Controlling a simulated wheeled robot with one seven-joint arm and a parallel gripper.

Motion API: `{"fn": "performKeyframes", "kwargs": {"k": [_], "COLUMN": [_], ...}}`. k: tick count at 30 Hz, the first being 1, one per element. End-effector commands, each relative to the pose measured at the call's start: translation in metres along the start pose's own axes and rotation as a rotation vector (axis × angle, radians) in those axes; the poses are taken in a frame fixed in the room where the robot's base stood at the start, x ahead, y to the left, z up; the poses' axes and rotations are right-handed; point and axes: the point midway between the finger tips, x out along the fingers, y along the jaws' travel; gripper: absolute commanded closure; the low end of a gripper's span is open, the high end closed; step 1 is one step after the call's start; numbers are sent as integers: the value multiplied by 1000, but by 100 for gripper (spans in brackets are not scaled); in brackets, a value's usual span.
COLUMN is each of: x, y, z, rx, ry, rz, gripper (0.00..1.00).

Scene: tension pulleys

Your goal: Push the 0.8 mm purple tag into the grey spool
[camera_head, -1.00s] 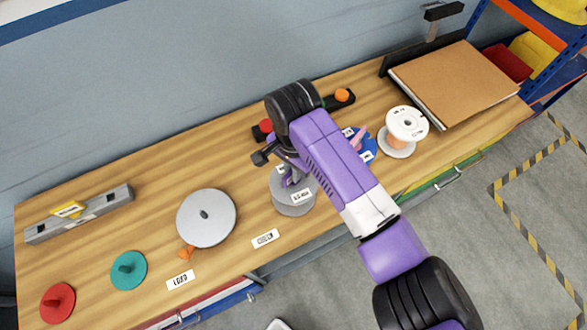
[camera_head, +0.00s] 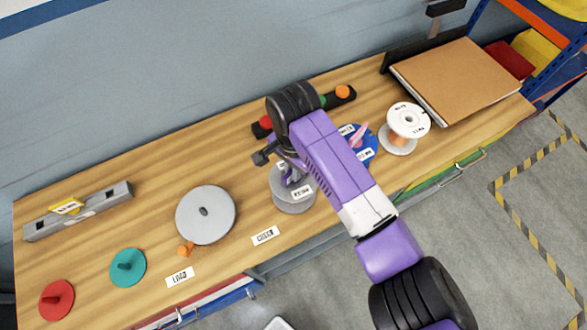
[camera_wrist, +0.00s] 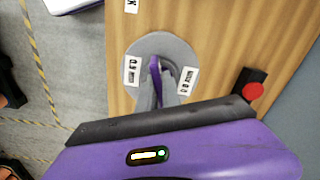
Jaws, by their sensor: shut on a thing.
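The grey spool (camera_head: 293,203) sits on the bench below my gripper, with a white label on it. In the wrist view, the spool (camera_wrist: 140,50) shows as a round grey flange with two white labels, one on each side of the fingers. My gripper (camera_wrist: 158,88) points down over the spool's middle and is shut on the purple tag (camera_wrist: 154,66), a narrow purple strip between the fingertips. In the head view my gripper (camera_head: 291,176) partly covers the spool, and the tag is hard to tell from the arm. How deep the tag sits is hidden.
A large grey disc (camera_head: 206,216) lies to the left, with teal (camera_head: 128,268) and red (camera_head: 57,300) pegged discs beyond. A blue spool (camera_head: 365,153) and a white spool (camera_head: 407,122) stand to the right. A black bar with coloured buttons (camera_head: 342,93) lies behind.

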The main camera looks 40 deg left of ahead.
Motion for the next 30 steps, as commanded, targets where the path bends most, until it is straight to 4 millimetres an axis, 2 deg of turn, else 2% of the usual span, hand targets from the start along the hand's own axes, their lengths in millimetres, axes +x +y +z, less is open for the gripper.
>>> {"fn": "performKeyframes", "kwargs": {"k": [6, 7, 9, 11, 22, 30], "x": [2, 2, 2, 2, -4, -44], "y": [1, 1, 1, 0, 0, -1], "z": [0, 0, 0, 0, 0, 0], "rx": [1, 1, 1, 1, 0, 0], "ry": [0, 0, 0, 0, 0, 1], "rz": [1, 1, 2, 1, -1, -2], "gripper": [100, 88, 74, 66, 66, 66]}}
